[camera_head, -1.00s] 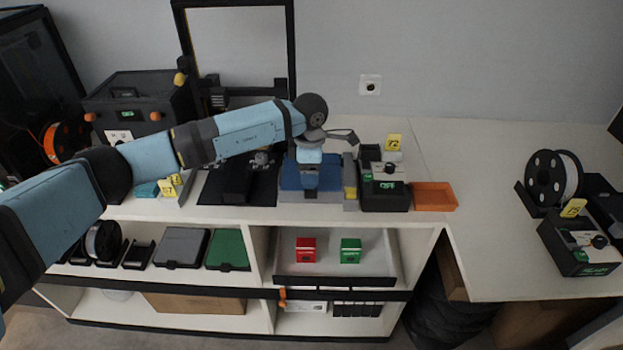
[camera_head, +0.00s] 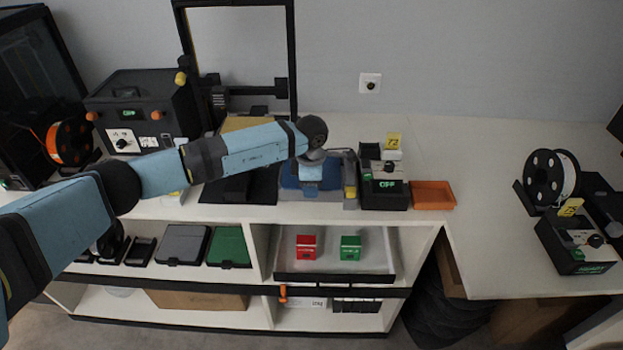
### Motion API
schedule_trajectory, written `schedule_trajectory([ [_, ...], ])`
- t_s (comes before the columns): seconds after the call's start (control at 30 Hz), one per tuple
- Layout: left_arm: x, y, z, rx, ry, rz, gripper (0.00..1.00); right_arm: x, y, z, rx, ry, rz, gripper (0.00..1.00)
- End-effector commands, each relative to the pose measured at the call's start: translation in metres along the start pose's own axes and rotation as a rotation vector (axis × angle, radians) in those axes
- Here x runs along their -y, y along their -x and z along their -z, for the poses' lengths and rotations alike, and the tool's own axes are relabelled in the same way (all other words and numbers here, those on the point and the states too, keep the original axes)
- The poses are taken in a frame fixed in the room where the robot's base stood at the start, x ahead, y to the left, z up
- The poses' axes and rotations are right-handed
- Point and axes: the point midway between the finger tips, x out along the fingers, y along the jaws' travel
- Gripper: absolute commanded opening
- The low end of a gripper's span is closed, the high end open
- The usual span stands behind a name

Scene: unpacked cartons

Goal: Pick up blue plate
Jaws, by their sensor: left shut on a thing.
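The blue plate (camera_head: 290,177) lies on a low grey stand (camera_head: 297,195) near the front edge of the white counter. It is partly covered by my left wrist and gripper. My left gripper (camera_head: 310,188) points down at the front of the blue plate and is shut on it. The fingertips are small and partly hidden, and I cannot tell whether the plate is clear of the stand. My right gripper is not in view.
A black device with a green display (camera_head: 384,185) stands close on the right, beside an orange tray (camera_head: 432,195). A black frame (camera_head: 291,60) rises behind. An open drawer with a red box (camera_head: 306,247) and a green box (camera_head: 350,248) is below. The counter further right is mostly clear.

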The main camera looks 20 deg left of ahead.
Motion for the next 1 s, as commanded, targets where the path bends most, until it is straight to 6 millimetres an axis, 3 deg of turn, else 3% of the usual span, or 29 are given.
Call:
schedule_trajectory([
  [0.27, -0.001, 0.005, 0.000, 0.001, 0.000, -0.001, 0.00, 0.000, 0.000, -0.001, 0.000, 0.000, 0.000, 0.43],
  [0.47, -0.001, 0.030, 0.000, 0.001, -0.001, -0.004, 0.00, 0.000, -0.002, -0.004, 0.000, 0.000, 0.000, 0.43],
  [0.8, -0.001, 0.123, 0.000, 0.003, -0.001, -0.006, 0.00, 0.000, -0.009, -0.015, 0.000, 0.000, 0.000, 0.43],
  [1.0, -0.001, 0.170, 0.000, 0.002, 0.000, -0.004, 0.00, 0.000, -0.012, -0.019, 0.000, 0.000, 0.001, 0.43],
])
